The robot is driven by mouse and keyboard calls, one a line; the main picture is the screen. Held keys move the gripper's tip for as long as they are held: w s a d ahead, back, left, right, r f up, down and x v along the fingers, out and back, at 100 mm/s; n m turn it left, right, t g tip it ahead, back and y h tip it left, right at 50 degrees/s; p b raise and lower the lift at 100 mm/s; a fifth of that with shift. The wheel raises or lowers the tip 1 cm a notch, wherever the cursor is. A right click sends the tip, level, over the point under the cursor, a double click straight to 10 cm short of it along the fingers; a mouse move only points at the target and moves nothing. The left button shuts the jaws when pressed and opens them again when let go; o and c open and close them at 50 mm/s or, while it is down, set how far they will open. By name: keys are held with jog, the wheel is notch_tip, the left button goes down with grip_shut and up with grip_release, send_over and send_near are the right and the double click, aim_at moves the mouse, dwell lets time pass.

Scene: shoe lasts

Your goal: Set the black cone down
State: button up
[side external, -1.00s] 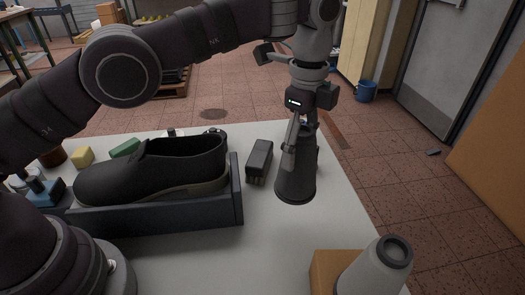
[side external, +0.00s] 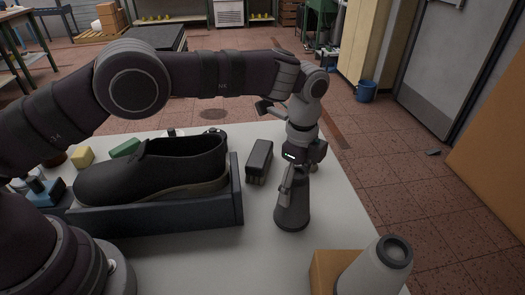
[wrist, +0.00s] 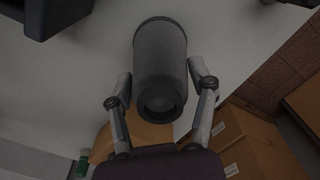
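The black cone (side external: 292,210) is upright, wide end down, over the bare right part of the white table (side external: 335,225). Its base looks at or very close to the tabletop; I cannot tell whether it touches. My gripper (side external: 291,186) points down from above and is shut on the cone's narrow upper part. In the wrist view the cone (wrist: 160,65) lies between the two fingers of my gripper (wrist: 160,78), one on each side, with its hollow narrow end facing the camera.
A black shoe (side external: 150,170) sits in a dark tray (side external: 160,217) to the left. A dark brush-like block (side external: 260,160) stands just behind-left of the cone. A pale grey cone (side external: 375,270) and a cardboard box (side external: 325,270) are at the front right. Table between is clear.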

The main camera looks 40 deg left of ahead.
jog(key=o, duration=0.3)
jog(key=s+a+r+n+t, duration=0.15)
jog(key=a+r+n, duration=0.3)
jog(key=r, duration=0.45)
jog(key=s+a+r+n+t, duration=0.1)
jog(key=s+a+r+n, duration=0.3)
jog(key=r, duration=0.5)
jog(key=s+a+f+n+t, duration=0.1)
jog(key=s+a+n, duration=0.1)
jog(key=s+n, duration=0.1)
jog(key=s+a+f+n+t, duration=0.1)
jog(key=s+a+n, duration=0.2)
jog(key=s, duration=0.1)
jog(key=s+a+f+n+t, duration=0.1)
jog(key=s+a+n, duration=0.2)
jog(key=s, duration=0.1)
jog(key=shift+f+n, duration=0.2)
jog(key=shift+n, duration=0.05)
